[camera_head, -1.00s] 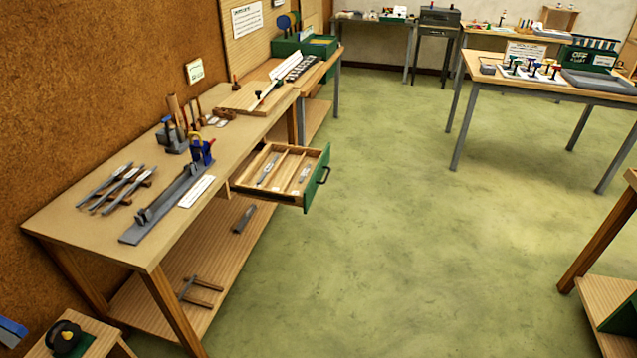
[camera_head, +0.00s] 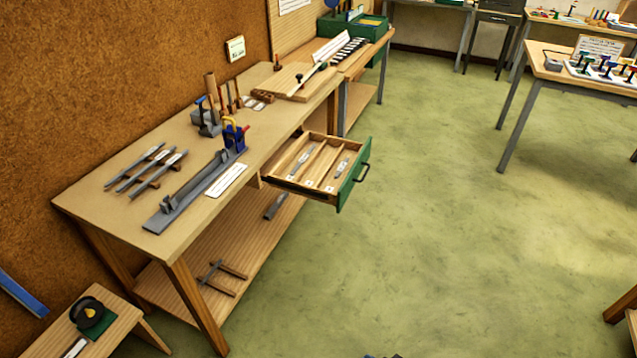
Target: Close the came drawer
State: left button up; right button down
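The came drawer (camera_head: 350,182) is pulled out of the long wooden workbench, under its top on the right side. It has a green front with a dark bar handle (camera_head: 362,173) facing right. Inside are wooden dividers with grey strips and small white labels in the compartments. Neither of my grippers can be made out. A small dark shape at the bottom edge is too cut off to identify.
The workbench (camera_head: 110,204) carries a grey vise-like tool (camera_head: 190,190), several dark bars and upright hand tools. A low stool (camera_head: 118,318) stands at the lower left. Green floor (camera_head: 440,260) is open right of the drawer. Another table (camera_head: 560,78) stands at upper right.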

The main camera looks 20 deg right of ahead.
aim_at(315, 180)
jog(key=i+l+u, duration=0.25)
jog(key=i+l, duration=0.15)
jog(key=l, duration=0.25)
jog(key=i+l+u, duration=0.1)
jog(key=l, duration=0.25)
jog(key=i+l, duration=0.25)
jog(key=l, duration=0.15)
jog(key=i+l, duration=0.3)
jog(key=l, duration=0.15)
